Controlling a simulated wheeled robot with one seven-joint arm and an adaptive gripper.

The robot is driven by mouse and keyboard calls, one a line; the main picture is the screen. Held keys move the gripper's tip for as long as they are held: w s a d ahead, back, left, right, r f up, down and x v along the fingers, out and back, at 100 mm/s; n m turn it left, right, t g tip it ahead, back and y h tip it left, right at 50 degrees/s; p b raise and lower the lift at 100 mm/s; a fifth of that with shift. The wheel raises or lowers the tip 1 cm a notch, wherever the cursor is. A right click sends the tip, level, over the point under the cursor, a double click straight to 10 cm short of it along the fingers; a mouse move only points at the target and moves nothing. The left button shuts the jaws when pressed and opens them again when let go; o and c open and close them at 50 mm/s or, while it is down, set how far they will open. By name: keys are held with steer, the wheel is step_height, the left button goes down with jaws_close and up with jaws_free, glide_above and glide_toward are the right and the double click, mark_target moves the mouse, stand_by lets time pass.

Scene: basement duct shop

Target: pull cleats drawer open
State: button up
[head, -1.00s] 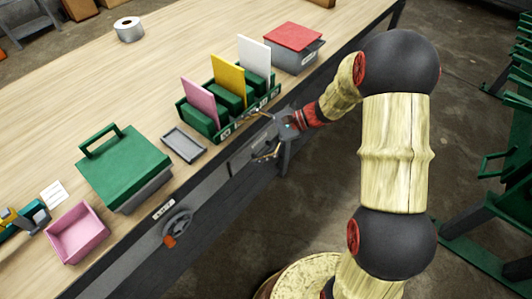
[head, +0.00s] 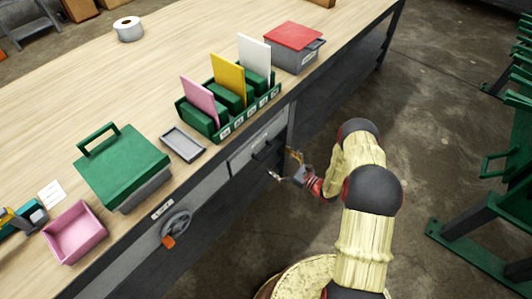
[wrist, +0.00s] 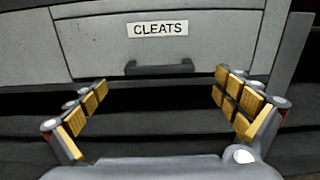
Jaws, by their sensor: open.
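The cleats drawer (wrist: 210,47) is a grey front with a white CLEATS label (wrist: 157,29) and a dark bar handle (wrist: 159,68) below it. It looks shut. In the head view the drawer (head: 243,152) is set in the bench front, with its dark handle (head: 268,148) showing. My gripper (wrist: 160,95) is open and empty. Its yellow-padded fingers are spread to either side of the handle, apart from it, and lower in the wrist view. In the head view my gripper (head: 284,166) is just in front of the handle.
On the bench top (head: 170,60) stand a green rack (head: 223,131) with coloured cards, a grey tray (head: 183,144), a green-lidded box (head: 123,165), a pink bin (head: 76,232) and a red-lidded box (head: 293,45). A handwheel (head: 177,227) juts from the bench front.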

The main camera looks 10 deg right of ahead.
mark_target(267, 153)
steer(key=b+x, duration=0.1)
steer(key=x, duration=0.5)
steer(key=shift+w+a+b, duration=0.2)
steer(key=shift+w+b, duration=0.05)
steer(key=shift+b, duration=0.15)
steer(key=shift+c, duration=0.8)
steer(key=c, duration=1.4)
